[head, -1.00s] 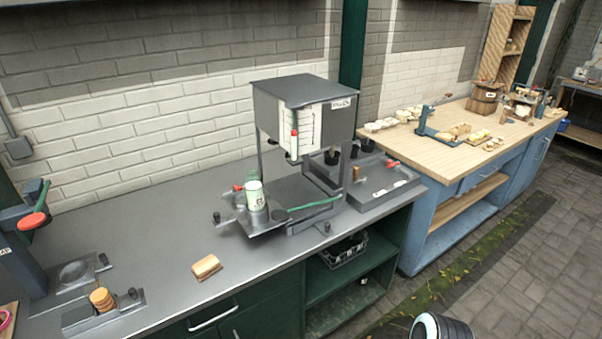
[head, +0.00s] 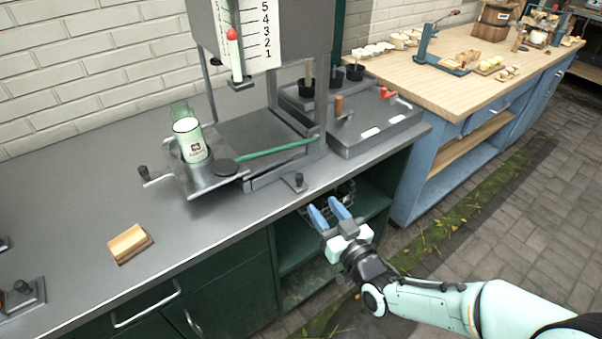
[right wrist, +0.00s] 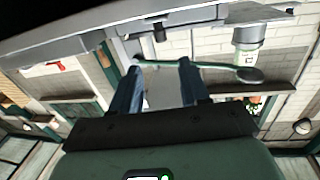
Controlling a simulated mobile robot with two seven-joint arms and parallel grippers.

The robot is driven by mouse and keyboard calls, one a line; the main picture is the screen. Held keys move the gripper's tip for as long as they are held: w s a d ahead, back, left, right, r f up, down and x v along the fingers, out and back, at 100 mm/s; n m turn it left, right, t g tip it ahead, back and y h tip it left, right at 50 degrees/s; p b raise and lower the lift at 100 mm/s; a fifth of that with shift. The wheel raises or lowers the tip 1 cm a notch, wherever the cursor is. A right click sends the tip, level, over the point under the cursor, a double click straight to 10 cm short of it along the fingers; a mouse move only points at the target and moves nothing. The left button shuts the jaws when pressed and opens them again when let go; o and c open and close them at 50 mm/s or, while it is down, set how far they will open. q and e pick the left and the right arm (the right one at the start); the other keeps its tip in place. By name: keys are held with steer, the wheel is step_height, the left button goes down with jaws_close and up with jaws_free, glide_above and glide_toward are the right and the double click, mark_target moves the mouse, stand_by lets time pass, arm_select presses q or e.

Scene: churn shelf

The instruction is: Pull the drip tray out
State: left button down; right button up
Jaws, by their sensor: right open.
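The grey dispenser stand (head: 325,100) is on the counter. At its base is a flat dark tray-like slab (head: 262,138), which I take as the drip tray. A small black knob (head: 298,181) sticks out at the base's front. A green-handled paddle (head: 270,154) lies across the front. My right gripper (head: 328,213) is open and empty, in front of the counter edge, below and apart from the knob. In the right wrist view, the gripper (right wrist: 160,80) has its blue fingers apart, with the knob (right wrist: 158,33) and paddle handle (right wrist: 200,65) beyond them. My left gripper is out of view.
A printed cup (head: 190,141) stands on a small cranked platform left of the stand. A wood-topped block (head: 129,243) lies on the counter.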

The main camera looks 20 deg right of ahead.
mark_target(301, 178)
steer(key=w+a, duration=0.1)
steer(key=w, duration=0.7)
steer(key=w+a, duration=0.1)
steer(key=w, duration=0.3)
steer(key=shift+w+a, duration=0.3)
steer(key=shift+a, duration=0.05)
jaws_close()
